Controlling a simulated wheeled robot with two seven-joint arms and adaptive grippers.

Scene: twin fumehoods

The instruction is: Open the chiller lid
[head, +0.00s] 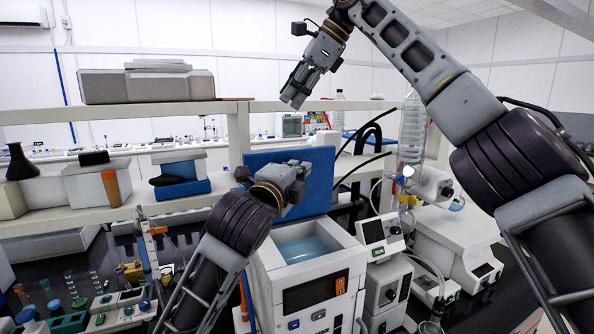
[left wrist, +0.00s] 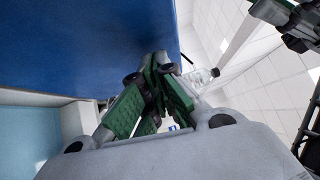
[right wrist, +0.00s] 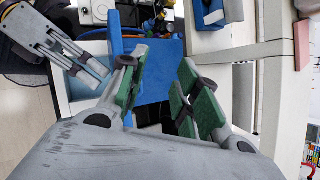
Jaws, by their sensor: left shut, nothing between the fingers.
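The chiller (head: 300,285) is a white box with a display and an open bath of pale blue water (head: 305,247). Its blue lid (head: 312,160) stands up roughly vertical at the back of the bath. The lid also fills the upper left of the left wrist view (left wrist: 80,45) and shows in the right wrist view (right wrist: 165,65). My left gripper (head: 292,175) is shut and empty in front of the lid; I cannot tell whether it touches it. My right gripper (head: 298,92) is open and empty, raised above and behind the lid.
A white shelf (head: 240,125) runs behind the chiller. A white instrument with a screen (head: 380,235) stands close on its right, with black hoses above. Racks with tubes (head: 100,300) crowd the bench at the left. Clear glassware (head: 412,135) stands at the right.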

